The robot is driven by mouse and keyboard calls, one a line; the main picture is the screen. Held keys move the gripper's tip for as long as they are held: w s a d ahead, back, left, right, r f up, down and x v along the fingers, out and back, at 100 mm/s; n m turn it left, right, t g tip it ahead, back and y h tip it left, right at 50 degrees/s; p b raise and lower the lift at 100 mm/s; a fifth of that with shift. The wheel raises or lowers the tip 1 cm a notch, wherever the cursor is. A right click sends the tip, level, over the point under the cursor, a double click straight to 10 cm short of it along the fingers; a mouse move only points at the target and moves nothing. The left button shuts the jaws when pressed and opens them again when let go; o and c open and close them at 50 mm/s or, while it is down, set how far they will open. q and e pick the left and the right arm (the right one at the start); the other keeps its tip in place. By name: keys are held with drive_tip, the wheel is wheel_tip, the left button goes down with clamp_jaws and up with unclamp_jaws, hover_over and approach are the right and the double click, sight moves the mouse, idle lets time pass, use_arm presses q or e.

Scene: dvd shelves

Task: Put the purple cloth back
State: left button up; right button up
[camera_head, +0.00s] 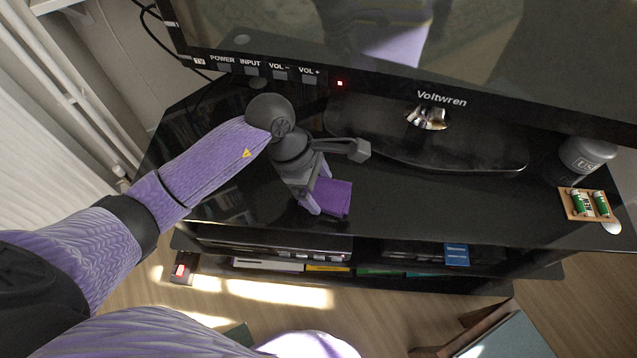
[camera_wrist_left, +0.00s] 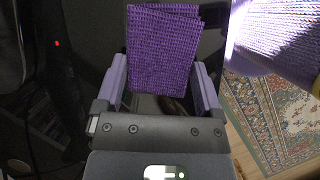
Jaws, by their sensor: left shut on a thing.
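The purple cloth (camera_head: 333,196) is a small folded block near the front edge of the black TV stand's top (camera_head: 420,205). In the left wrist view the cloth (camera_wrist_left: 162,50) shows its woven texture and stands between the two fingers. My left gripper (camera_head: 318,190) is shut on the cloth, at the left-middle of the stand top. Whether the cloth touches the glossy surface cannot be told. My right gripper is not in view.
A Voltwren TV (camera_head: 442,98) stands behind on its base. A grey canister (camera_head: 586,156) and a battery tray (camera_head: 574,205) sit at the right end. Lower shelves hold a player (camera_head: 300,246) and cases. The stand top between gripper and tray is clear.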

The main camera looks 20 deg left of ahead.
use_arm(q)
drive_tip(key=o, duration=1)
drive_tip(key=shift+o, duration=0.2)
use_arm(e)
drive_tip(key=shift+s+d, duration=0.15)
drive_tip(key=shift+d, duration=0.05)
use_arm(q)
drive_tip(key=shift+r+p, duration=0.3)
drive_tip(key=p+v, duration=0.5)
drive_tip(key=v, duration=0.6)
drive_tip(key=shift+a+r+p, duration=0.2)
drive_tip(key=shift+r+p, duration=0.1)
drive_tip(key=shift+p, duration=0.1)
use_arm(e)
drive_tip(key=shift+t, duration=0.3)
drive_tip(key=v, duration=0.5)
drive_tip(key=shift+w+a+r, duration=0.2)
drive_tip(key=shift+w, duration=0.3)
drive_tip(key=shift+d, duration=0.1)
use_arm(q)
drive_tip(key=shift+s, duration=0.15)
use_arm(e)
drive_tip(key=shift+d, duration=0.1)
